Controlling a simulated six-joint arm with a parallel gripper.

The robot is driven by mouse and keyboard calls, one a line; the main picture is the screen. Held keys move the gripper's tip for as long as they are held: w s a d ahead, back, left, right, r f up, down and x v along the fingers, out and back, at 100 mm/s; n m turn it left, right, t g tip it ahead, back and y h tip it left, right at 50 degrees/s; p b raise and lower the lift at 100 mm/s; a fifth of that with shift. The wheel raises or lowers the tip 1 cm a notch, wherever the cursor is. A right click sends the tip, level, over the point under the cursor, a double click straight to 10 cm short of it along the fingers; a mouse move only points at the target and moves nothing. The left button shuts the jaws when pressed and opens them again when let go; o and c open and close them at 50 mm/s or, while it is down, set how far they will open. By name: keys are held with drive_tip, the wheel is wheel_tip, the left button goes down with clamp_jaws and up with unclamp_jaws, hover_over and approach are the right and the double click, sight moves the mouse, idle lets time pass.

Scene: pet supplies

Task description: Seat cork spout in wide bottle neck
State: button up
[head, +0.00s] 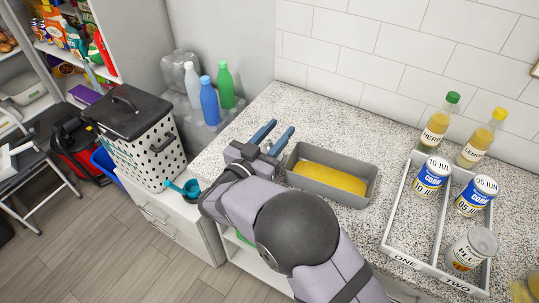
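My gripper (281,127) is above the left part of the speckled counter, left of a grey pan. Its two blue-grey fingers are apart, with nothing seen between them. I cannot make out a cork spout in this view. Two clear bottles stand upright at the back right: one with a green cap and a label reading like HERB (436,128), one with a yellow cap and a partly readable label (481,140). Both have their caps on. No open wide neck shows. My gripper is well to the left of both bottles. My arm hides part of the counter's front.
A grey pan (360,189) with a yellow layer inside is beside my gripper. A white two-compartment tray (399,218) holds cans and a jar (470,249). White, blue (209,102) and green bottles stand at left by a dotted bin (150,160). The counter behind the pan is clear.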

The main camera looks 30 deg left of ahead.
clamp_jaws()
